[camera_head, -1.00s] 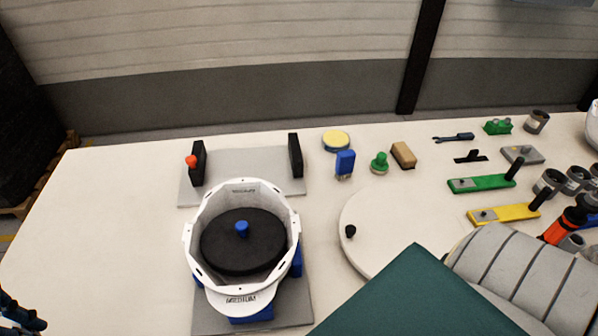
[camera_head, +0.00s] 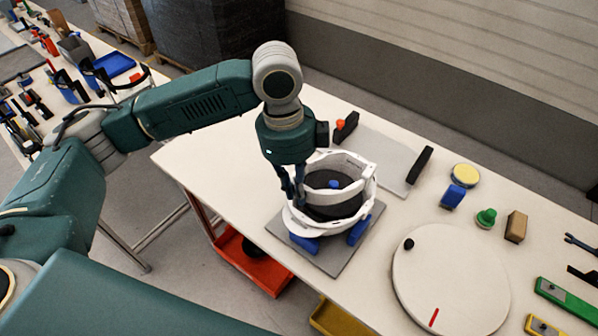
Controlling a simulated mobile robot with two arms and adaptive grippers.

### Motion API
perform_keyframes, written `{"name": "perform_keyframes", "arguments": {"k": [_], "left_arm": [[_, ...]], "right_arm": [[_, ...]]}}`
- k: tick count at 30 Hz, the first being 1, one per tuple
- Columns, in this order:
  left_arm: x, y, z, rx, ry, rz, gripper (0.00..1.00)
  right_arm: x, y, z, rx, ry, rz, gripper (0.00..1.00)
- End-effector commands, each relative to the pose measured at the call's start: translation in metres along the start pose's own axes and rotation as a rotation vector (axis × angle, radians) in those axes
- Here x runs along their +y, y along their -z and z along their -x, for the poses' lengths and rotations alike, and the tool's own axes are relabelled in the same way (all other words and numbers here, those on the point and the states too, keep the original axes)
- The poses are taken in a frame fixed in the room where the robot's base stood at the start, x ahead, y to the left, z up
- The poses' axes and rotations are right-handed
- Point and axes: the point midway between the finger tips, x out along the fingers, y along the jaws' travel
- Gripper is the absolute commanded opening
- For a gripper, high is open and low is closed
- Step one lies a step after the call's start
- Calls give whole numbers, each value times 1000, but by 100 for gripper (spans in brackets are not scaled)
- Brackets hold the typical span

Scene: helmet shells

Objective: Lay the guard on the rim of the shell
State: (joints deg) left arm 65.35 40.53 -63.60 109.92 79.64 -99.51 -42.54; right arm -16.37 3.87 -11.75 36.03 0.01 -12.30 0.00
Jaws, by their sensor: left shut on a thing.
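The white helmet shell (camera_head: 298,222) stands open side up on a grey plate, with a black disc and a blue knob (camera_head: 334,184) inside. A white curved band, which looks like the guard (camera_head: 343,196), crosses in front of the disc at the rim. White on white, its edges are hard to tell from the shell, and I cannot tell whether it touches the rim. My left gripper (camera_head: 293,199) points down at the shell's left side, shut on this band; its fingertips are partly lost against the shell. My right gripper is not in view.
Blue supports (camera_head: 358,231) sit around the shell on the grey plate (camera_head: 343,262). Behind is a plate with black uprights (camera_head: 420,165). A round white turntable (camera_head: 452,275) stands to the right, with small blue, green and brown items beyond. Bare tabletop lies left of the shell.

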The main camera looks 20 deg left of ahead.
Motion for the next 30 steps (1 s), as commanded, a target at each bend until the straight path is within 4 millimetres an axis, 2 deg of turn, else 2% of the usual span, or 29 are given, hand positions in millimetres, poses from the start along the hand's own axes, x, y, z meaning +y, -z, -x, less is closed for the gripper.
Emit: {"name": "perform_keyframes", "arguments": {"k": [1,4,11,17,22,24,30], "left_arm": [[-1,2,4,1,-6,-43,0],[-2,2,3,1,-12,-99,0],[-2,2,1,1,-12,-115,0],[-2,2,2,2,-13,-114,0],[-2,3,5,6,-13,-113,0],[-2,1,-8,5,-13,-113,0],[-2,-1,-28,5,-12,-113,0]], "right_arm": [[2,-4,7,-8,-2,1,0],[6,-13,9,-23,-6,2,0],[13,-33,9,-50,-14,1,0],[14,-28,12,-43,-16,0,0],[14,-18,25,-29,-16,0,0],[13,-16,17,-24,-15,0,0],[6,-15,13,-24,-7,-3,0]]}}
